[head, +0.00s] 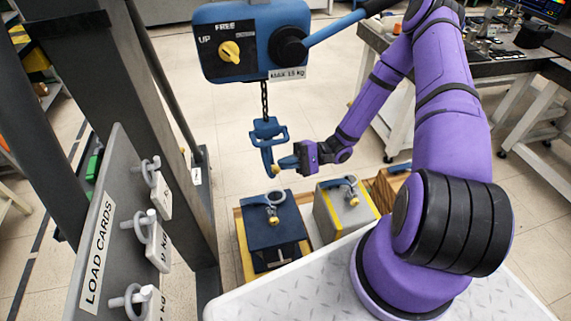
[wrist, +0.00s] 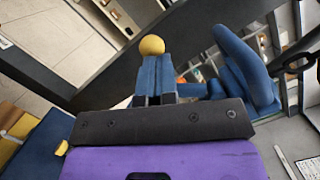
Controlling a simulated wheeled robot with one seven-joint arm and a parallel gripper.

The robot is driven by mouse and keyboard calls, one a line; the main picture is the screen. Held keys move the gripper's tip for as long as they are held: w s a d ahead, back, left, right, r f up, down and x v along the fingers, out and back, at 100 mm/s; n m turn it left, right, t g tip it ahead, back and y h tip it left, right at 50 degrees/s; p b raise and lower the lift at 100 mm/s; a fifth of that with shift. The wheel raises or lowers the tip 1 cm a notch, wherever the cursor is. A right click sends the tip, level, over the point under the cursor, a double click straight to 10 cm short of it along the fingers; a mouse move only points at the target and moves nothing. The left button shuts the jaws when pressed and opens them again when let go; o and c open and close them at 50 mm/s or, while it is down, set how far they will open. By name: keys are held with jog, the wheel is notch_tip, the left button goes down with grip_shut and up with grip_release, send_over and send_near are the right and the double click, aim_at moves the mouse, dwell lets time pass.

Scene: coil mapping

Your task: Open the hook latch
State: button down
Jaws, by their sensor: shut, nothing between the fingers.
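The blue hook (head: 267,135) hangs on a chain below the blue hoist box (head: 252,40). A small yellow ball (head: 276,169) shows low at the hook, beside my fingertips; it looks like the latch's knob. My gripper (head: 286,161) comes in from the right, its blue fingers shut and empty. In the wrist view, the shut fingers (wrist: 155,78) point at the yellow ball (wrist: 152,45), which shows just past their tips; whether they touch cannot be told. The hook's curved blue body (wrist: 246,68) is right of the fingers. Whether the latch is open is unclear.
A blue block with a ring (head: 272,235), a grey and yellow block (head: 345,207) and a wooden block (head: 388,186) stand below. A load cards board (head: 100,235) and a dark post (head: 135,120) are at left. A workbench (head: 500,55) is behind right.

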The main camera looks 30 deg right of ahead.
jog(key=r+m, duration=0.2)
jog(key=m, duration=0.1)
jog(key=r+m+t, duration=0.1)
jog(key=r+m, duration=0.2)
jog(key=shift+s+m+y, duration=0.2)
jog(key=shift+m+y, duration=0.2)
dwell(0.6)
jog(key=d+f, duration=0.4)
jog(key=d, duration=0.8)
jog(key=shift+w+d+f, duration=0.15)
jog(key=shift+w+f, duration=0.15)
jog(key=shift+s, duration=0.1)
